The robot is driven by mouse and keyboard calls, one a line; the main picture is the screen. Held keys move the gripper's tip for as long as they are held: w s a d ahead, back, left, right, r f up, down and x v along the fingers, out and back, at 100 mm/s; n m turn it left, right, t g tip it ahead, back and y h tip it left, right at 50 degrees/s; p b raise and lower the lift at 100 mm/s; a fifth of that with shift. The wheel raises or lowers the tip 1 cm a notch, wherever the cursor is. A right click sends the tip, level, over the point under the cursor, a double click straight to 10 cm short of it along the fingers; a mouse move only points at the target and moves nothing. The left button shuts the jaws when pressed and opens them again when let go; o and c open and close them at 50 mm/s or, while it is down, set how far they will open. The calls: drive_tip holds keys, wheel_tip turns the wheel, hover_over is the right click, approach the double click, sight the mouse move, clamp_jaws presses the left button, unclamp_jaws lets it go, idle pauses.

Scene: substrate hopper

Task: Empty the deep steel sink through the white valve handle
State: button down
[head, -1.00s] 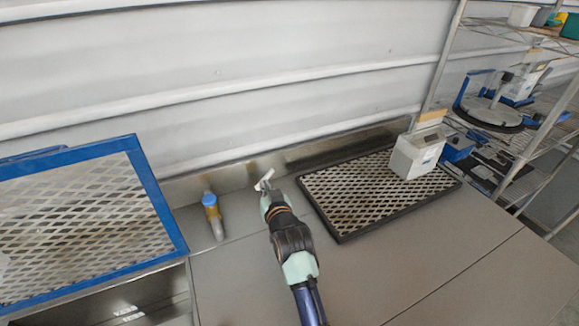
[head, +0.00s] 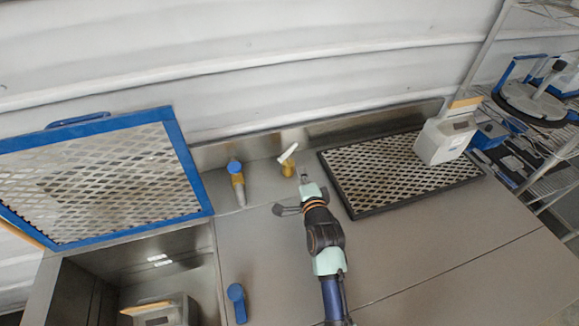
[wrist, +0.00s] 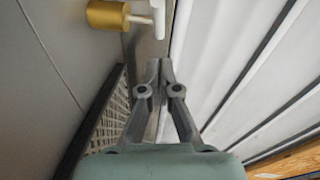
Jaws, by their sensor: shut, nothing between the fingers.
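The white valve handle (head: 287,153) sits slanted on a brass valve body (head: 288,168) near the back ledge of the steel counter. In the wrist view the white handle (wrist: 158,18) and the brass body (wrist: 107,15) show at the top edge, partly cut off. My gripper (head: 304,175) is shut and empty, just to the right and front of the valve, apart from the handle; its closed fingertips show in the wrist view (wrist: 160,66). The deep steel sink (head: 200,243) is at the lower left, partly cut off. I cannot tell its water level.
A blue-framed mesh screen (head: 190,165) stands at the left. A blue-topped tap (head: 237,180) is left of the valve, and a blue handle (head: 237,303) is beside the sink. A black-framed mesh tray (head: 362,212) bearing a grey box (head: 446,138) lies to the right.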

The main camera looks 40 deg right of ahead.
sight(279, 162)
drive_tip(key=w, duration=0.2)
drive_tip(key=w+f+b, duration=0.1)
drive_tip(key=w+b, duration=0.1)
drive_tip(key=w, duration=0.1)
drive_tip(key=shift+w+d+f, duration=0.15)
drive_tip(key=shift+w+d, duration=0.15)
drive_tip(key=shift+w, duration=0.45)
drive_tip(key=shift+w+a, duration=0.2)
drive_tip(key=shift+a, duration=0.15)
drive_tip(key=shift+w+a, duration=0.3)
drive_tip(key=shift+w+a+f+b, duration=0.1)
drive_tip(key=shift+w+a+b, duration=0.25)
drive_tip(key=shift+w+b, duration=0.35)
drive_tip(key=shift+w+a+b, duration=0.1)
drive_tip(key=shift+w+b, duration=0.15)
drive_tip(key=shift+b, duration=0.1)
drive_tip(key=shift+w, duration=0.15)
